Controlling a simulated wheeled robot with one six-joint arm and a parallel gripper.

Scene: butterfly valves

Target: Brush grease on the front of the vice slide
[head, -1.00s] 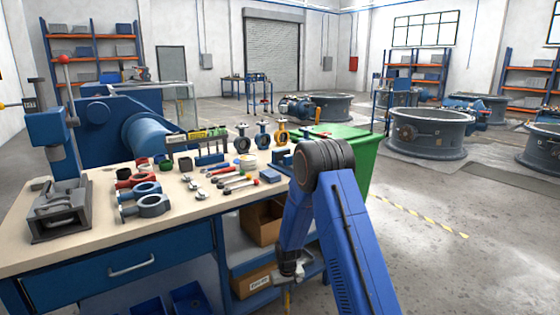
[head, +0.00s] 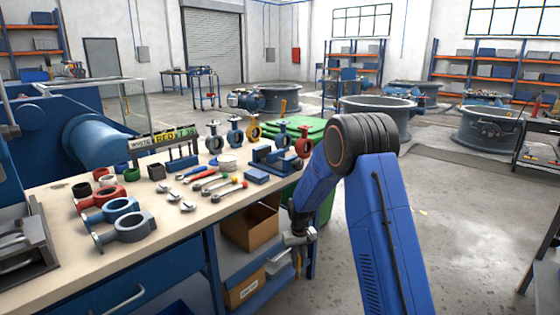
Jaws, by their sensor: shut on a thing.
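A blue vice (head: 277,158) sits near the far right end of the workbench; the front of its slide is too small to make out in detail. A low, round white tin (head: 228,162) stands to its left, possibly the grease. My gripper (head: 298,252) hangs low off the bench's right end, below the bench top. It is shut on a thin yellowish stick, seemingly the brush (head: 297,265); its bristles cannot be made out. My gripper and the brush are apart from the vice and lower than it.
Butterfly valves (head: 235,136) stand along the bench's back edge beside a label rack (head: 165,140). Spanners and screwdrivers (head: 210,180) lie mid-bench, with clamp rings (head: 130,228) nearer. A blue block (head: 256,176) lies before the vice. A green bin (head: 300,130) stands behind.

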